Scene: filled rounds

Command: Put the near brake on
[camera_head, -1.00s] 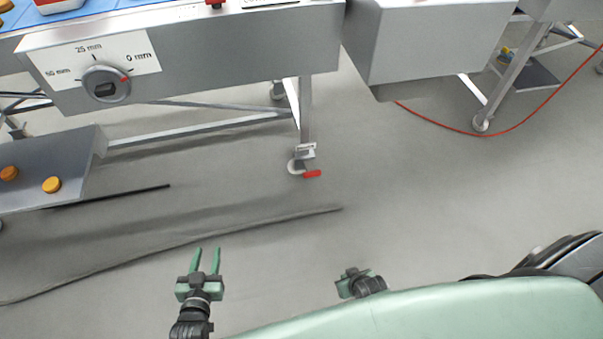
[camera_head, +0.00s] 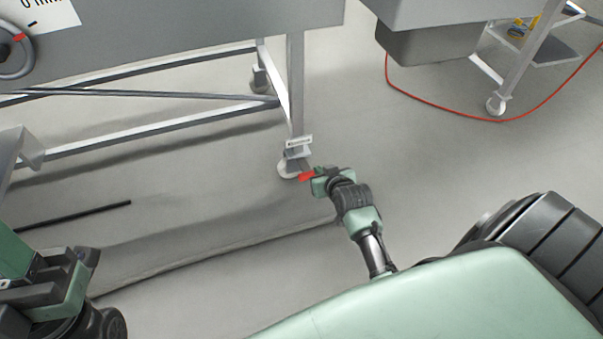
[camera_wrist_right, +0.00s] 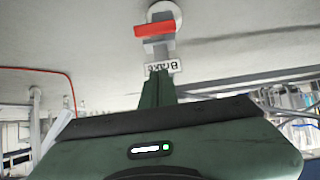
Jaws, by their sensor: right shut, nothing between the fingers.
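The near brake is a red pedal (camera_head: 307,176) on the caster (camera_head: 287,168) at the foot of the near table leg. In the right wrist view the red pedal (camera_wrist_right: 155,29) lies ahead of the fingers, with an upside-down "Brake" label (camera_wrist_right: 163,67) between. My right gripper (camera_head: 318,181) is shut and empty, close to the right of the pedal in the head view and partly overlapping it; I cannot tell whether they touch. In the wrist view its fingertips (camera_wrist_right: 157,80) lie together. My left gripper (camera_head: 55,285) is at the lower left, partly cut off, its fingers unclear.
A second caster (camera_head: 259,78) stands farther back under the metal frame. A grey box (camera_head: 430,45) hangs at the upper right. A black rod (camera_head: 80,215) lies on the floor at left.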

